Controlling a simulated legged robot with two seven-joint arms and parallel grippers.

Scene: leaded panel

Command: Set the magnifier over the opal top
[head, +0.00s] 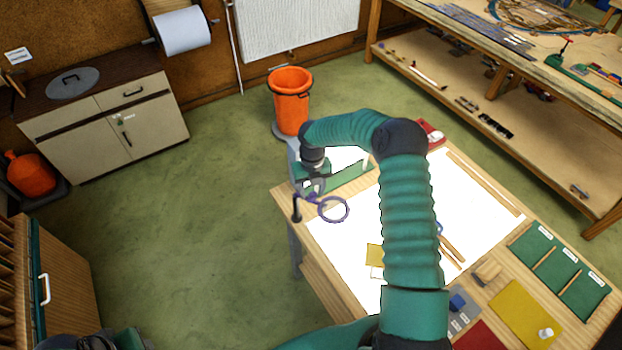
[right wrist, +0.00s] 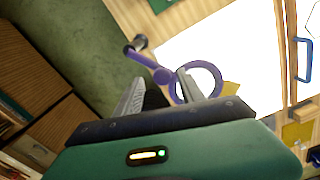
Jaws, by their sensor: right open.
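The magnifier (head: 333,209) is a purple ring on a jointed arm from a dark post at the table's left edge. In the head view its ring shows over the left margin of the glowing white opal top (head: 340,232). My right gripper (head: 314,188) is just behind the magnifier's arm, with its jaws partly hidden. In the right wrist view my right gripper (right wrist: 158,90) is open, and the magnifier's purple joint (right wrist: 162,75) shows between the fingertips. I cannot tell whether they touch. The ring (right wrist: 199,80) shows beyond the right finger. My left gripper is not visible.
My right arm covers the middle of the opal top. A yellow piece (head: 374,254) lies on it, and wooden strips (head: 484,184) lie along its right side. A green tray (head: 560,272) and a yellow sheet (head: 525,312) are at the right. An orange bin (head: 290,98) stands behind the table.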

